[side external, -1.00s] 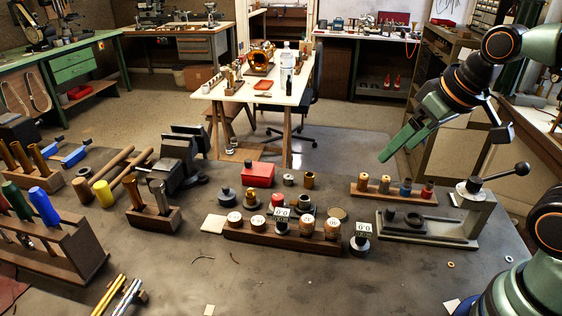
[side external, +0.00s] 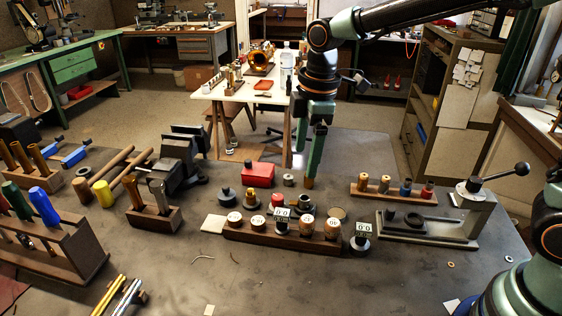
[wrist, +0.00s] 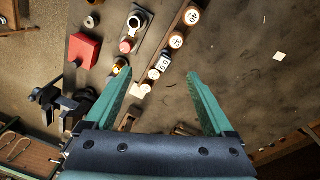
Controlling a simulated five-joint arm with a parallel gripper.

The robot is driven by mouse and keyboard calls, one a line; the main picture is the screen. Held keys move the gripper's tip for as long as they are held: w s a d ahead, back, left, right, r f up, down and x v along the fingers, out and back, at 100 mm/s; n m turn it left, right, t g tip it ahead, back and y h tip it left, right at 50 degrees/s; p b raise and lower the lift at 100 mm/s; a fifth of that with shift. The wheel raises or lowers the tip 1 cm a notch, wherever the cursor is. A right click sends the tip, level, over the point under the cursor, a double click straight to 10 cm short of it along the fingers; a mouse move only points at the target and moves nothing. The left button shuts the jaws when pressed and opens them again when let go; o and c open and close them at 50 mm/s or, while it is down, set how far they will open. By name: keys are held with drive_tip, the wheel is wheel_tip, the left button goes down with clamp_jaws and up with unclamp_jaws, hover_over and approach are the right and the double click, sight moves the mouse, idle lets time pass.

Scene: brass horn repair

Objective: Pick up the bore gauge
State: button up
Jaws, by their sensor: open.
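Two gauges with small digital displays could be the bore gauge; I cannot tell which is meant. One gauge (side external: 282,215) stands upright in the middle of a dark wooden rack (side external: 285,244) among round wooden-topped handles. The other gauge (side external: 362,236) stands just off the rack's right end on a round dark base. My gripper (side external: 308,163) is open and empty, pointing down above the bench behind the rack. In the wrist view the gap of my gripper (wrist: 158,72) lines up with the rack's display gauge (wrist: 163,62), which is well below the fingertips.
A red box (side external: 258,174) and small dark parts lie behind the rack. A small plug rack (side external: 393,193) and a lever press (side external: 478,200) stand right. The bench front is mostly clear.

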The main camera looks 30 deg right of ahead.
sight(282, 212)
drive_tip(key=a+f+n, duration=0.1)
drive_tip(key=f, duration=0.1)
drive_tip(key=w+a+f+n+g, duration=0.1)
drive_tip(key=a, duration=0.1)
drive_tip(key=w+a+f+n, duration=0.1)
drive_tip(key=f+n, duration=0.1)
drive_tip(key=shift+w+a+f, duration=0.15)
drive_tip(key=shift+a+f, duration=0.15)
drive_tip(key=shift+a, duration=0.05)
wheel_tip(282, 212, down, 6)
drive_tip(key=shift+f, duration=0.2)
drive_tip(key=shift+d+f, duration=0.15)
drive_tip(key=shift+f, duration=1.2)
drive_tip(key=shift+d+f, duration=0.1)
drive_tip(key=shift+f, duration=1.2)
clamp_jaws()
drive_tip(key=shift+r, duration=0.1)
